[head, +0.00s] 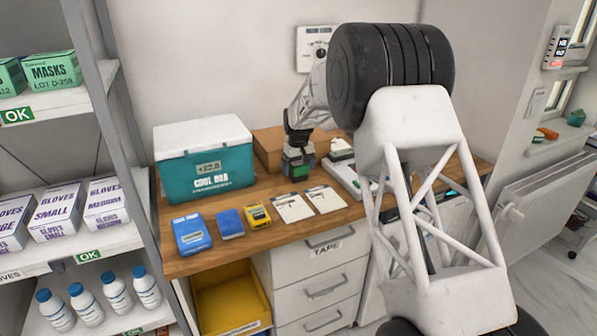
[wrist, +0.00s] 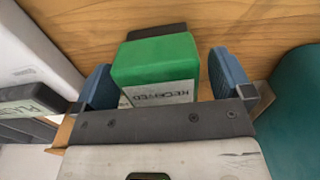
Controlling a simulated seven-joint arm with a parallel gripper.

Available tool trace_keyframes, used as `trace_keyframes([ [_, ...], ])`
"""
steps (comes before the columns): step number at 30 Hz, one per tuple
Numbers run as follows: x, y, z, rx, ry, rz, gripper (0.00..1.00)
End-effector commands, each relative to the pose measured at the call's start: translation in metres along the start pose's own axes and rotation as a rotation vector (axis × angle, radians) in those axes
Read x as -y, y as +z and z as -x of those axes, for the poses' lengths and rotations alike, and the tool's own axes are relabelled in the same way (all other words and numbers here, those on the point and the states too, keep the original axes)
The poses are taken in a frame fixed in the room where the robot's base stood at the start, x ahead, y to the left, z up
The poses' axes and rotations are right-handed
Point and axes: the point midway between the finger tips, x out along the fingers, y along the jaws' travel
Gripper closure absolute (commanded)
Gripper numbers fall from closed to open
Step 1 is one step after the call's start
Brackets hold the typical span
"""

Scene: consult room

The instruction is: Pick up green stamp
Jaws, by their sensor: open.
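The green stamp (wrist: 156,60) has a green block body with a pale lettered label on one side and a dark part at its far end. In the wrist view it sits between my gripper's two blue fingers, with a gap on each side. My gripper (wrist: 163,80) is open around it and not closed on it. In the head view the green stamp (head: 299,172) shows below my gripper (head: 298,155), on the wooden counter to the right of the cool box. My gripper hides its upper part there.
The teal cool box (head: 209,170) stands close on the left. A cardboard box (head: 270,143) is behind, and a pale tray (head: 345,176) is on the right. Two cards (head: 293,207), a yellow item (head: 257,215) and blue packs (head: 191,232) lie in front.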

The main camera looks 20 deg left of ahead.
Motion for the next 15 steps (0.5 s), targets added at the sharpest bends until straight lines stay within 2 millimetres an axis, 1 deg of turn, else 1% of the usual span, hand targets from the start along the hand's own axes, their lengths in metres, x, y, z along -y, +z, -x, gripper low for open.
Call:
trace_keyframes([
  [1,0.0,0.0,-0.007,0.002,-0.001,0.0,0.02],
  [3,0.0,0.0,-0.013,0.001,0.0,0.0,0.02],
  [6,0.0,0.0,-0.018,0.0,0.0,0.0,0.02],
  [15,0.0,0.0,-0.02,0.0,0.0,0.0,0.02],
])
